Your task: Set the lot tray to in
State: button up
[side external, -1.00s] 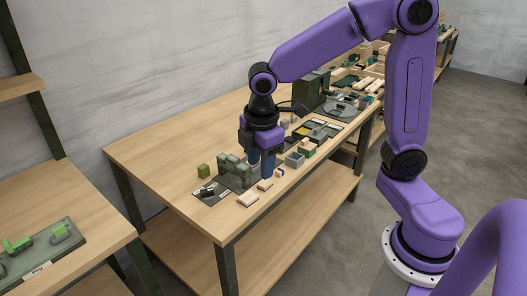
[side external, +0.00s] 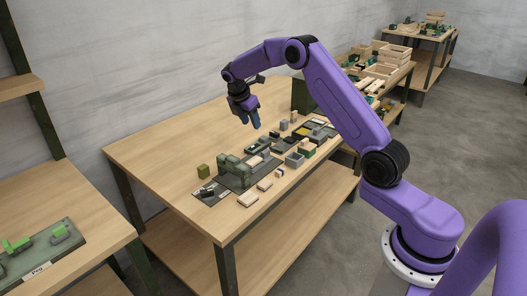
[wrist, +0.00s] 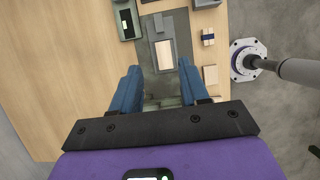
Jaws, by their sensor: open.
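A green fixture (side external: 232,169) with upright blocks stands on a dark base plate near the front of the wooden table. A small grey tray bearing a pale wooden block (side external: 255,161) lies on the plate beside the fixture; it looks like the lot tray, though no label can be read. In the wrist view the pale block (wrist: 164,54) shows between my fingers, with the green fixture (wrist: 165,103) partly hidden below it. My gripper (side external: 252,122) is open and empty, raised above the table. Its blue fingers (wrist: 158,70) also show in the wrist view.
A dark plate with small parts (side external: 208,194) and loose pale pieces (side external: 248,199) lie near the front edge. Several small bins and trays (side external: 295,159) crowd the right side. The table's back left is clear.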

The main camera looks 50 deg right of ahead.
aim_at(264, 152)
jog(key=x, duration=1.8)
jog(key=shift+d+r, duration=0.2)
jog(key=shift+d, duration=0.2)
jog(key=shift+a, duration=0.1)
grip_shut()
